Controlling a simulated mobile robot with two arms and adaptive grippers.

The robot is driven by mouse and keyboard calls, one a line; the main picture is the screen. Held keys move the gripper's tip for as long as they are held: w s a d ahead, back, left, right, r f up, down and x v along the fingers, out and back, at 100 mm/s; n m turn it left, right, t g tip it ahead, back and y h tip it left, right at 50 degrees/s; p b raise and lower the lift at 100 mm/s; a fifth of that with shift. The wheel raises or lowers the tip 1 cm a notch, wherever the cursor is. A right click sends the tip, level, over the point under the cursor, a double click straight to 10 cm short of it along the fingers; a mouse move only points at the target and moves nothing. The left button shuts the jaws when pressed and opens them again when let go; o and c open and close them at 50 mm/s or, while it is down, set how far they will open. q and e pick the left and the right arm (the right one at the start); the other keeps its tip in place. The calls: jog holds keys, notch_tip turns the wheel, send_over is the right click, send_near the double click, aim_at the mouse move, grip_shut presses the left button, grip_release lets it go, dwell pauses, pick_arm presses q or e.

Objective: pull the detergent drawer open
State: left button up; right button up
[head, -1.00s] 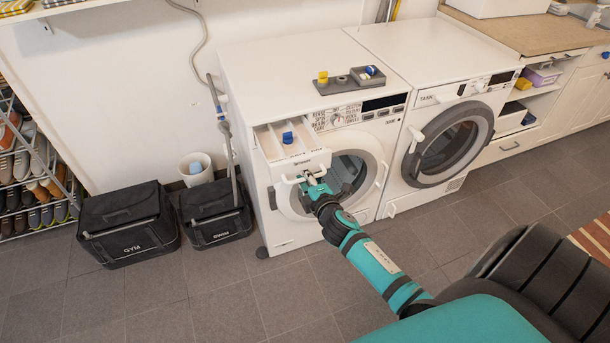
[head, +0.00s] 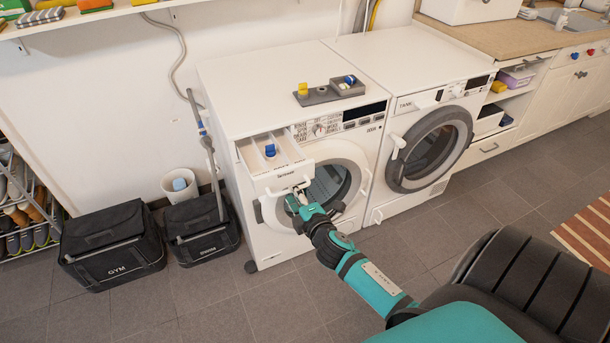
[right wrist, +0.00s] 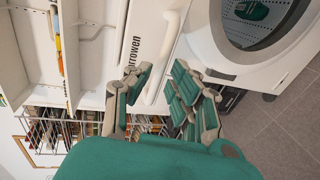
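The detergent drawer (head: 283,178) sticks out of the upper left front of the left washing machine (head: 228,100), its white compartments showing from above. A blue piece (head: 270,150) sits inside it. The drawer's white bar handle (right wrist: 163,52) runs along its front. My right gripper (head: 297,200) is at the handle. In the right wrist view, my right gripper's fingers (right wrist: 160,88) are spread apart, with the lower end of the handle in the gap between them; I cannot tell whether they touch it. My left gripper is not in view.
The round washer door (head: 330,185) is just behind and below the gripper. A second machine (head: 410,75) stands to the right. Two black bags (head: 110,245) and a white bin (head: 180,186) stand left of the washer. The floor in front is clear.

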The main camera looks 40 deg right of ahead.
jog(key=v, duration=0.8)
jog(key=shift+s, duration=0.25)
jog(key=s+a+f+m+g+y, duration=0.15)
jog(key=s+f, duration=0.25)
jog(key=f, duration=0.6)
jog(key=s+a+f+m+g, duration=0.2)
jog(key=s+f+m+g, duration=0.15)
jog(key=f, duration=0.65)
jog(key=s+a+f+m+g+y, duration=0.15)
jog(key=s+f, duration=0.35)
jog(key=f, duration=0.6)
jog(key=s+a+f+m+g, duration=0.2)
jog(key=s+f, duration=0.5)
jog(key=s, duration=0.5)
jog(key=s+a+f+m+g, duration=0.3)
jog(key=s+f, duration=0.4)
jog(key=s, duration=0.5)
jog(key=m+g, duration=0.1)
jog(key=g, duration=0.1)
jog(key=shift+s+a+f+g+y, duration=0.3)
jog(key=shift+s+a+f+g, duration=0.05)
jog(key=shift+s+f, duration=0.05)
jog(key=shift+m, duration=0.25)
